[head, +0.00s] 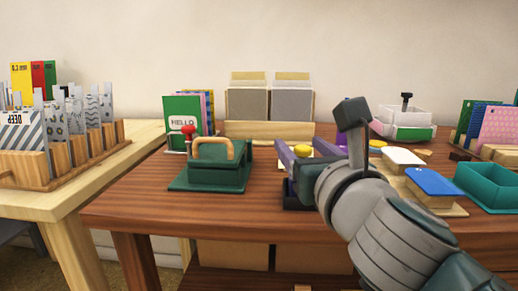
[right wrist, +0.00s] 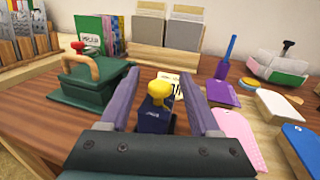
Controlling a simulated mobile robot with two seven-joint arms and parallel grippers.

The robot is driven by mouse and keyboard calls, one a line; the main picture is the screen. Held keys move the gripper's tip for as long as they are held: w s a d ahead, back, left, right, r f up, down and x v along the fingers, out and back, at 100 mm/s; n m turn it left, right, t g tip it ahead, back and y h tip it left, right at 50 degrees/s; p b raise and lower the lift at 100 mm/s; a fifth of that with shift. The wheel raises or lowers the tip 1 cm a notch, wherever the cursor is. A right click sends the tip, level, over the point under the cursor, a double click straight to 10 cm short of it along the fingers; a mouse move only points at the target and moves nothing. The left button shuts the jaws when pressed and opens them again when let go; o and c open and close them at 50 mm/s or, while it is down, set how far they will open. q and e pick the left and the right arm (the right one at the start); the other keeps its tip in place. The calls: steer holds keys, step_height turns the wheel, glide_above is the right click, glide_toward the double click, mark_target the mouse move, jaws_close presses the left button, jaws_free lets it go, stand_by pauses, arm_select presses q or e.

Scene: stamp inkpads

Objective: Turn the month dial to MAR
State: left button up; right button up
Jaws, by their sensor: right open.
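A small dark blue stamp-like device (right wrist: 155,118) with a yellow knob (right wrist: 160,91) on top stands on the table. A cream panel with dark marks (right wrist: 170,76) shows just behind the knob. The month lettering is too small to read. My right gripper (right wrist: 158,82) is open, with one purple finger on each side of the device and visible gaps to the knob. In the head view the right gripper (head: 305,158) reaches in over the table, and the yellow knob (head: 300,149) shows by its fingers. The arm hides part of the device. My left gripper is in neither view.
A green press with a wooden handle (head: 212,170) stands close on the left. Card holders (head: 265,130) stand behind. A blue-topped block (head: 432,183), a white-topped block (head: 403,157) and a teal tray (head: 490,184) lie to the right. The table's front strip is clear.

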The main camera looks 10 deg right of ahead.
jaws_close()
stand_by(0.5)
